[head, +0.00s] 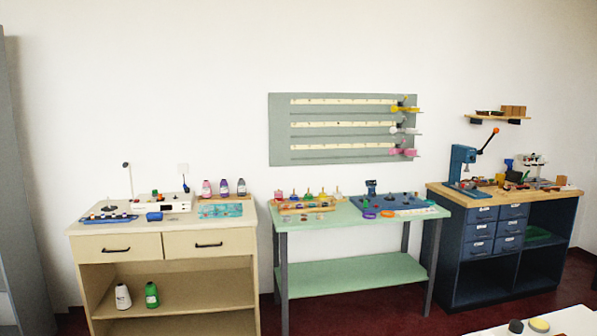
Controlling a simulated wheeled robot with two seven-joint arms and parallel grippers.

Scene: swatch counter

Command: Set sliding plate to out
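I cannot tell for certain which part is the sliding plate. A grey-green wall board (280,140) carries three pale strips, with yellow (405,109), white (403,131) and pink (402,152) pieces at its right end. On the left beige cabinet stands a white device (178,208) with small knobs and a thin upright rod. A flat blue plate (395,204) with small parts lies on the green middle table (330,221). These details are too small to read any in or out setting. Neither of my grippers shows in the head view.
The beige cabinet (85,244) stands left, with bottles on its top and two cones on its shelf. A blue drawer cabinet (455,262) with a blue lever press (462,162) stands right. A white surface (570,322) enters at bottom right. Dark red floor shows between the furniture.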

